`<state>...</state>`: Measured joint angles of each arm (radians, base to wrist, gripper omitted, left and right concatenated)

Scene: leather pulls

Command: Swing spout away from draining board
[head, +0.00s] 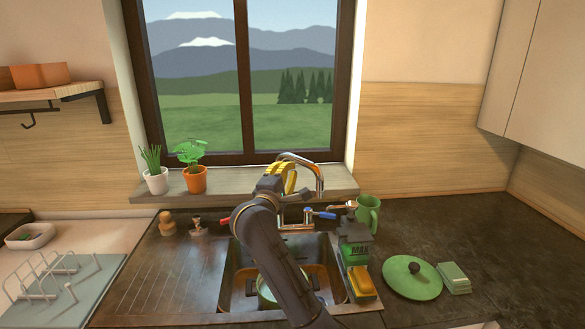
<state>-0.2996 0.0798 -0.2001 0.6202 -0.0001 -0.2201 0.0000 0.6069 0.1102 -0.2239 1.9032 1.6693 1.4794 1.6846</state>
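The chrome spout (301,158) arches up behind the sink, in front of the window sill. Its right leg comes down near the blue-handled tap lever (325,215); its left part is hidden by my gripper. A red-ended lever (283,225) shows lower left. The ribbed draining board (165,280) lies left of the sink basin. My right gripper (290,181), with yellow and dark parts, is at the left part of the spout. I cannot tell whether it touches the spout or how its fingers stand. My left gripper is not in view.
A pot (266,290) sits in the basin, partly behind my arm. Potted plants (194,178) line the sill.

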